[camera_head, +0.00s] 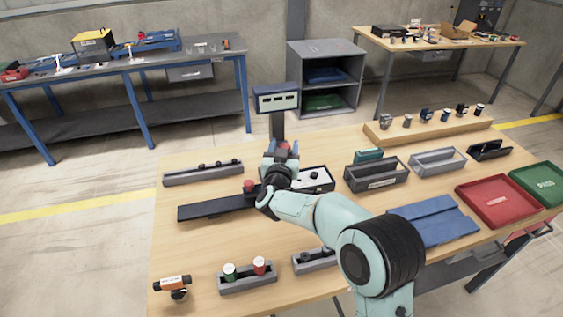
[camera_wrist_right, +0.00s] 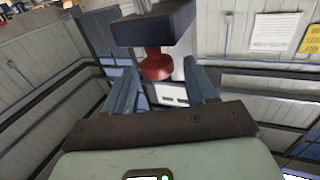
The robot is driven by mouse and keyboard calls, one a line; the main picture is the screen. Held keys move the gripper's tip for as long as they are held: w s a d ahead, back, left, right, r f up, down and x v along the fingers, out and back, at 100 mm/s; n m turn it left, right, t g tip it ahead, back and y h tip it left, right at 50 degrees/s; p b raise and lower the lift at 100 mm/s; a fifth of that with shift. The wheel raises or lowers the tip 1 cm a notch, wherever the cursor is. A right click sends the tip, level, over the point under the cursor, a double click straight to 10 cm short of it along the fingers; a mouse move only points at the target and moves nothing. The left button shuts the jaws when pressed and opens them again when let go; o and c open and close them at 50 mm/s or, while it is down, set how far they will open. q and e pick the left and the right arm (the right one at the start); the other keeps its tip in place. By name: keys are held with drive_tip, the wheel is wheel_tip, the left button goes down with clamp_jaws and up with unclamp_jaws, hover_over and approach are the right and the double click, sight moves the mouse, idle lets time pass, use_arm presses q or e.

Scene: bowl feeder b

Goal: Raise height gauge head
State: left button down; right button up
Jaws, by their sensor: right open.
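The height gauge shows in the head view as a blue-framed display (camera_head: 277,98) on a dark upright column (camera_head: 278,126). A red knob (camera_head: 284,145) shows low on the column, at my right gripper (camera_head: 282,150). In the right wrist view the red knob (camera_wrist_right: 157,66) joins a dark block (camera_wrist_right: 152,27), which seems to be the gauge head. My right gripper (camera_wrist_right: 160,70) is open, with one finger on each side of the knob's line of sight. I cannot tell whether the fingers touch it. The gauge base is hidden behind my right arm. My left gripper is not in view.
Grey bins (camera_head: 376,183), a red tray (camera_head: 497,203) and a blue mat (camera_head: 432,221) lie further right.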

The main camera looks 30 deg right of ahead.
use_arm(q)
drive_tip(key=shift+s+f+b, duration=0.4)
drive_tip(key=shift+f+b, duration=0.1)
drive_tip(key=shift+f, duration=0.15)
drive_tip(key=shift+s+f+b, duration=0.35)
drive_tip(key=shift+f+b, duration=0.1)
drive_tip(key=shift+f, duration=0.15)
use_arm(e)
drive_tip(key=v, duration=1.2)
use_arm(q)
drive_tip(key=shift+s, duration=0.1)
use_arm(e)
drive_tip(key=shift+s, duration=0.1)
